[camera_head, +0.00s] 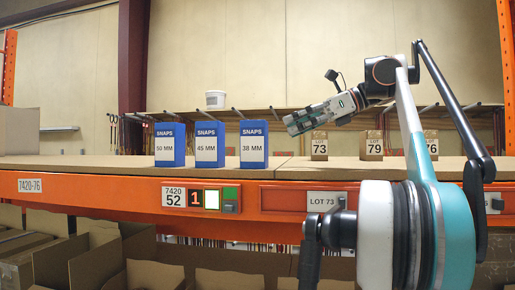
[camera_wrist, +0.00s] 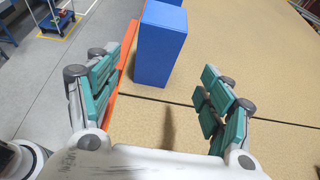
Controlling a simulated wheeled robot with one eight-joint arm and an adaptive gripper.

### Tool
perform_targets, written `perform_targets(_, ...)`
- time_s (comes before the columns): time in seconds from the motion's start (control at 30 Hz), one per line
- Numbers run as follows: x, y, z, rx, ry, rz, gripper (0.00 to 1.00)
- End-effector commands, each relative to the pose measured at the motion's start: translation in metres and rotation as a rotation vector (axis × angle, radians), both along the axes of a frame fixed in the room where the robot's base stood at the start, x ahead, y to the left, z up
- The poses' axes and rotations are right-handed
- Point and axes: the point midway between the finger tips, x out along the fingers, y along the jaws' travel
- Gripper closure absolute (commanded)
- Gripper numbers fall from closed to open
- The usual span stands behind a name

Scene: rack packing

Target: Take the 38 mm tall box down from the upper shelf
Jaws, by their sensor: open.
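The blue box labelled "SNAPS 38 MM" (camera_head: 253,137) stands upright on the upper shelf (camera_head: 290,171), rightmost of three similar blue boxes. My gripper (camera_head: 288,124) is to its right and a little higher, pointing left and slightly down at it. In the wrist view a blue box (camera_wrist: 160,45) stands ahead, seen from above between the lines of the spread fingers (camera_wrist: 160,66). It appears to be the 38 mm box; its label is not visible there. My gripper is open, empty and apart from the box.
Blue boxes marked 45 MM (camera_head: 207,152) and 50 MM (camera_head: 166,152) stand to the left with gaps between. Brown cartons 73 (camera_head: 319,156) and 79 (camera_head: 374,155) stand at right. The orange beam (camera_head: 110,190) edges the shelf. Bare board lies right of the 38 mm box.

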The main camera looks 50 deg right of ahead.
Motion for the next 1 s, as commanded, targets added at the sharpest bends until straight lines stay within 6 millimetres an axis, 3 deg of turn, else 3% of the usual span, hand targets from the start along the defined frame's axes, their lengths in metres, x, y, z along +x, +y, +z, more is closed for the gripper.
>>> perform_targets(0.23,0.037,0.021,-0.016,-0.001,-0.001,0.005,0.27)
perform_targets(0.53,0.055,0.030,-0.023,-0.002,0.000,0.004,0.27)
perform_targets(0.8,0.086,0.047,-0.033,-0.002,0.000,0.004,0.27)
perform_targets(1.0,0.092,0.050,-0.038,-0.003,0.000,0.002,0.27)
